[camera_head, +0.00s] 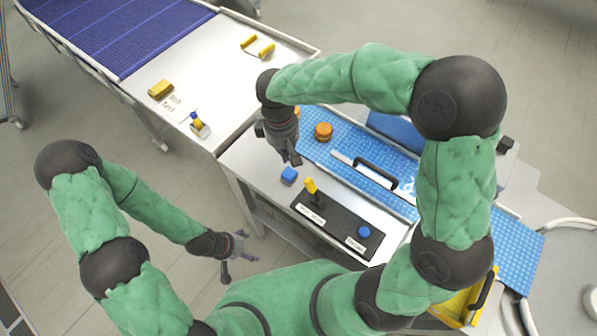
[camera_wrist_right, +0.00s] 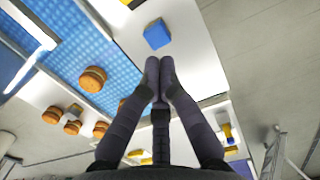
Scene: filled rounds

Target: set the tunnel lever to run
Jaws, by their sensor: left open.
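The lever (camera_head: 311,186) has a yellow handle and stands up from the left part of a black control panel (camera_head: 336,222) on the white table. Small white labels sit on the panel, too small to read. A blue round button (camera_head: 364,232) is on its right part. My right gripper (camera_head: 293,160) points down above the table, up and left of the lever and apart from it. In the right wrist view its fingertips (camera_wrist_right: 160,66) are together with nothing between them. My left gripper (camera_head: 238,247) is open and empty, left of the table over the floor.
A blue cube (camera_head: 289,175) lies between my right gripper and the lever; it also shows in the right wrist view (camera_wrist_right: 157,34). A blue conveyor belt (camera_head: 345,138) carrying round brown items (camera_head: 323,131) runs behind the panel.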

